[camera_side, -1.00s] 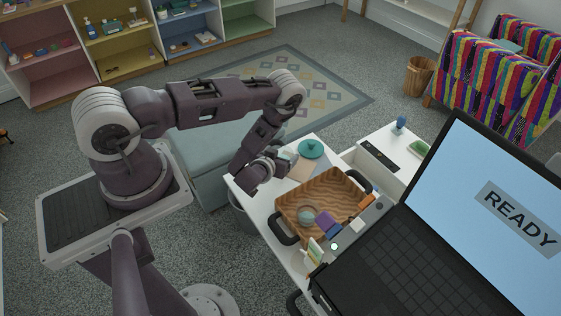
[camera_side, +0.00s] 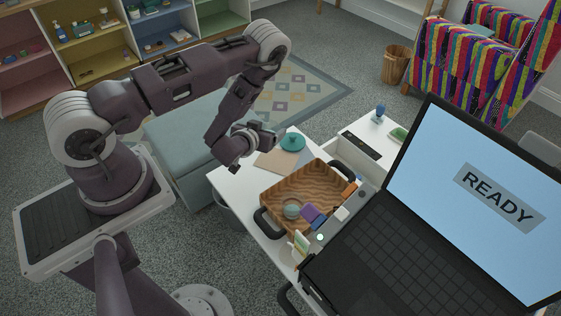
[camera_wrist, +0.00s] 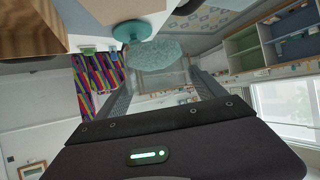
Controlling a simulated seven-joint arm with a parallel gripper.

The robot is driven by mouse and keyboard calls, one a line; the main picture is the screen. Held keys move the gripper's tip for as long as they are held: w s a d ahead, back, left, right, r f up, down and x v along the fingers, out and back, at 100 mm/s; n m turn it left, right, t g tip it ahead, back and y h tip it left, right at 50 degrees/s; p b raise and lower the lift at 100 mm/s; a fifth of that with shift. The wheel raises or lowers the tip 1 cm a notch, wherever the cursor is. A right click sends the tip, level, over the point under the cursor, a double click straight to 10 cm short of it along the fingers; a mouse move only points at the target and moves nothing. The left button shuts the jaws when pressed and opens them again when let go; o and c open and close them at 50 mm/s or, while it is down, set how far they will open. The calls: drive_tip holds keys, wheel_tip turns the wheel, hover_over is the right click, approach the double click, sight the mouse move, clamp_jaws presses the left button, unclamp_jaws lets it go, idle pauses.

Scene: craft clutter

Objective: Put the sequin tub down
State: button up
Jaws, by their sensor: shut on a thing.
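My gripper (camera_side: 258,136) is raised above the back left part of the white table, near the teal lidded dish (camera_side: 292,143). In the wrist view my gripper (camera_wrist: 163,82) is shut on the sequin tub (camera_wrist: 155,56), a clear tub with a speckled pale teal mass in it. The tub is between the two fingers, clear of the table. In the side view it is mostly hidden by my gripper. The teal dish shows just beyond it in the wrist view (camera_wrist: 132,31).
A brown wooden tray (camera_side: 330,172) with black handles holds a small round jar (camera_side: 291,211) and a purple block (camera_side: 312,213). A tan sheet (camera_side: 272,162) lies bare on the table (camera_side: 228,187). A large open laptop (camera_side: 380,240) stands at the right.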

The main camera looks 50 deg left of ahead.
drive_tip(key=w+d+m+t+h, duration=0.2)
drive_tip(key=w+d+m+h, duration=0.3)
drive_tip(key=d, duration=0.5)
drive_tip(key=m+g+h, duration=0.2)
drive_tip(key=m+h, duration=0.6)
hover_over(320, 191)
wheel_tip(320, 191, down, 9)
drive_tip(key=shift+r, duration=0.1)
drive_tip(key=o, duration=1.1)
